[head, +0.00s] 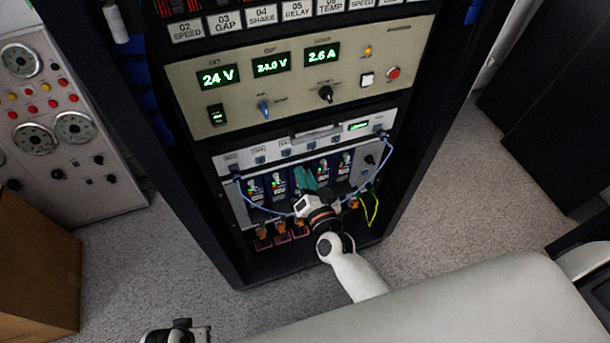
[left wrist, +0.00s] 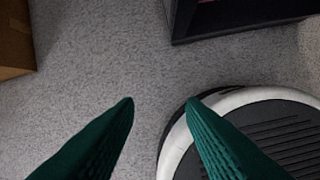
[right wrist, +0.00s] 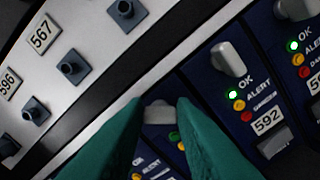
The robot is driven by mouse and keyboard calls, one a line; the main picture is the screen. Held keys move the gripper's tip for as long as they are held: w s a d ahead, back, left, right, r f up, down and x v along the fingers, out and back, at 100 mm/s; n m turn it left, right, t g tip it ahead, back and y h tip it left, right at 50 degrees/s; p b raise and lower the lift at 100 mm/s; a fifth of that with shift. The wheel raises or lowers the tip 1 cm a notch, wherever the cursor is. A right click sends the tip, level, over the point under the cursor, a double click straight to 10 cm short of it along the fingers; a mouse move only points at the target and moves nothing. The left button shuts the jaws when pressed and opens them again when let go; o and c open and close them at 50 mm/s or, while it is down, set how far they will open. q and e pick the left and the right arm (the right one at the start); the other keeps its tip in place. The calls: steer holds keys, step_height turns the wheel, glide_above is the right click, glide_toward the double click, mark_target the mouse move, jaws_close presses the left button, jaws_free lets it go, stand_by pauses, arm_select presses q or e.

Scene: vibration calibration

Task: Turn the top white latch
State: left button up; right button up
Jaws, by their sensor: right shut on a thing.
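My right gripper (head: 306,180) reaches into the lower rack panel, in front of the row of blue modules (head: 278,182). In the right wrist view its green fingers (right wrist: 158,108) are shut on a white latch (right wrist: 158,115) at the top of one blue module. That module's label is hidden by the fingers. Another white latch (right wrist: 228,59) stands upright on the neighbouring module labelled 592 (right wrist: 267,121), which has a lit green OK light. My left gripper (left wrist: 160,102) is open and empty above the floor, away from the rack.
Blue cables (head: 243,193) and a yellow-green cable (head: 373,207) hang around the modules. A power supply panel (head: 300,75) sits higher in the rack. A cardboard box (head: 38,265) stands at left on the carpet.

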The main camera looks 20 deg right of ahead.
arm_select(q)
steer(key=v, duration=0.1)
steer(key=b+v, duration=0.1)
steer(key=v, duration=0.1)
steer(key=shift+w+d, duration=0.1)
steer(key=shift+w, duration=0.3)
arm_select(e)
steer(key=m, duration=1)
steer(key=shift+d+f, duration=0.1)
steer(key=shift+f, duration=0.1)
arm_select(q)
steer(key=shift+r, duration=0.15)
steer(key=shift+w, duration=0.15)
arm_select(e)
steer(key=o, duration=1)
arm_select(q)
steer(key=shift+w, duration=0.1)
arm_select(e)
steer(key=shift+s, duration=0.1)
arm_select(q)
steer(key=x, duration=0.2)
steer(key=shift+s+f+p, duration=0.35)
steer(key=shift+s+f, duration=0.05)
arm_select(e)
steer(key=s, duration=1.1)
steer(key=shift+s+d, duration=0.2)
steer(key=shift+s, duration=0.2)
